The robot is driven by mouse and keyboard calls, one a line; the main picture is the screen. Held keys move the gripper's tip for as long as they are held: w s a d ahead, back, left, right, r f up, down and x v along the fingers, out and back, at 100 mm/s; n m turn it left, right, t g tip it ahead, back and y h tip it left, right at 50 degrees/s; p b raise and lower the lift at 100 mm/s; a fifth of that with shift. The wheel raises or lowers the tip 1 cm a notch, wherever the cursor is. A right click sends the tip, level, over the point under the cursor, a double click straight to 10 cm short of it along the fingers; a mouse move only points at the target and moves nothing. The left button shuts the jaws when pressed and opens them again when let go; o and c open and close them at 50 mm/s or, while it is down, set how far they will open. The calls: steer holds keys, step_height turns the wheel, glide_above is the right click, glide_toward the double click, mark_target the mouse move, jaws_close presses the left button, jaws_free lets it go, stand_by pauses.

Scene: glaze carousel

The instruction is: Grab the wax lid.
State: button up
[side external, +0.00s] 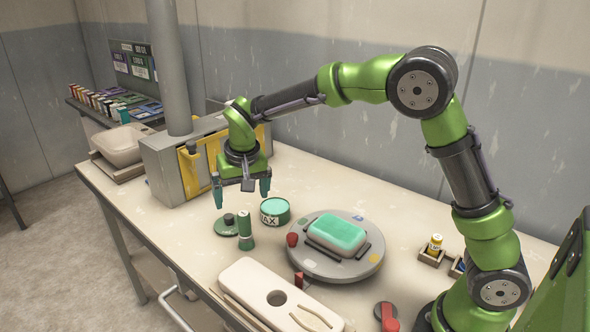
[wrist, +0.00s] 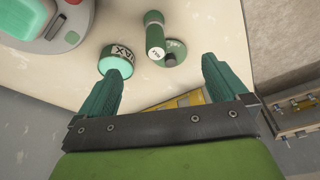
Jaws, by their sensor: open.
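The wax lid (side external: 227,226) is a flat green disc with a dark knob, lying on the table beside the open wax tin (side external: 275,219). The tin is dark green with a white WAX label and pale green contents. In the wrist view the lid (wrist: 176,57) lies beyond the gap between my fingers, and the tin (wrist: 113,65) is by the left fingertip. A green cylinder (side external: 245,232) stands against or very near the lid; it also shows in the wrist view (wrist: 153,30), partly covering the lid. My gripper (side external: 241,190) is open and empty, above the table behind the lid.
A round grey turntable (side external: 345,266) carrying a green-topped block (side external: 338,233) stands right of the tin. A cream tray (side external: 250,280) lies at the front edge. A grey box with yellow parts (side external: 175,170) stands at the back left. The table left of the lid is clear.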

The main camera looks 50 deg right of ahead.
mark_target(228, 215)
steer(key=w+m+h, duration=0.2)
steer(key=w, duration=0.4)
steer(key=shift+t, duration=0.5)
steer(key=x, duration=1.6)
steer(key=shift+w+a+f, duration=0.15)
steer(key=shift+w, duration=0.05)
steer(key=shift+c, duration=0.5)
